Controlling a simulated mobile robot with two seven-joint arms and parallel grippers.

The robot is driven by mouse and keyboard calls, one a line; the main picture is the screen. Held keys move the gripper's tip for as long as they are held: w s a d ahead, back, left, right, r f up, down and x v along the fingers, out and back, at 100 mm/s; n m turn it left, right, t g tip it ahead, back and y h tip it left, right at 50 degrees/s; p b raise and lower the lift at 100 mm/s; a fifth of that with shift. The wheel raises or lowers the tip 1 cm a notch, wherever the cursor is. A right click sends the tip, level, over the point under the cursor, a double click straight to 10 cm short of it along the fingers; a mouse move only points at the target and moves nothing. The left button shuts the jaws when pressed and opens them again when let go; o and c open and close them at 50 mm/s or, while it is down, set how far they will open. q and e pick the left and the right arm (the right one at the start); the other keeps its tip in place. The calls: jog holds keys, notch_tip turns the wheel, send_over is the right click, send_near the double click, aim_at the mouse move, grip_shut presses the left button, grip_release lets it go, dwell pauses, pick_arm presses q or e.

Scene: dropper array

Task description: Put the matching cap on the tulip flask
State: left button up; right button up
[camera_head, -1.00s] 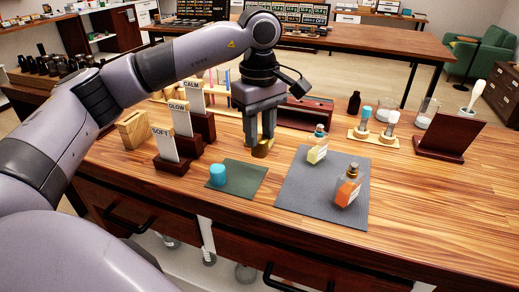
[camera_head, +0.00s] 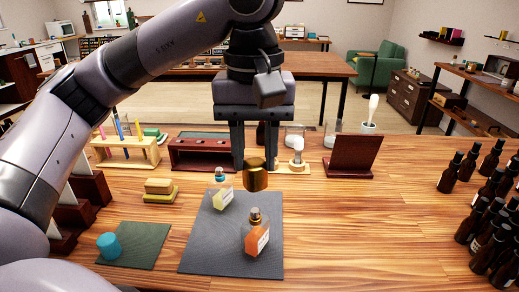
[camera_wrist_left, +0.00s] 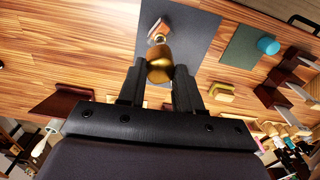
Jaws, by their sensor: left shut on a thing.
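My left gripper (camera_head: 252,160) is shut on a gold cap (camera_head: 255,176) and holds it up in the air, seen against the back right of the grey mat (camera_head: 205,255). The cap also shows between the fingers in the left wrist view (camera_wrist_left: 160,66). An orange flask (camera_head: 257,238) stands on the mat, nearer than the cap, with a metallic neck. A pale yellow flask (camera_head: 222,198) with a turquoise collar stands at the mat's back. I cannot tell which flask is the tulip one. A blue cap (camera_head: 108,246) sits on the green mat (camera_head: 145,248). My right gripper is not in view.
Yellow blocks (camera_head: 159,190) lie left of the grey mat. A dark red rack (camera_head: 198,153) and a dark red stand (camera_head: 352,156) are behind. Several brown bottles (camera_head: 470,215) stand at the right. The table right of the mat is clear.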

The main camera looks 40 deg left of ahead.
aim_at(254, 162)
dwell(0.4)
pick_arm(q)
notch_tip(254, 162, down, 4)
jog(key=b, duration=0.3)
jog(key=shift+f, duration=0.1)
dwell(1.0)
jog(key=shift+f, duration=0.1)
jog(key=shift+f+b, duration=0.95)
jog(key=shift+f, duration=0.25)
jog(key=shift+f+b, duration=0.35)
jog(key=shift+f, duration=0.1)
dwell(0.4)
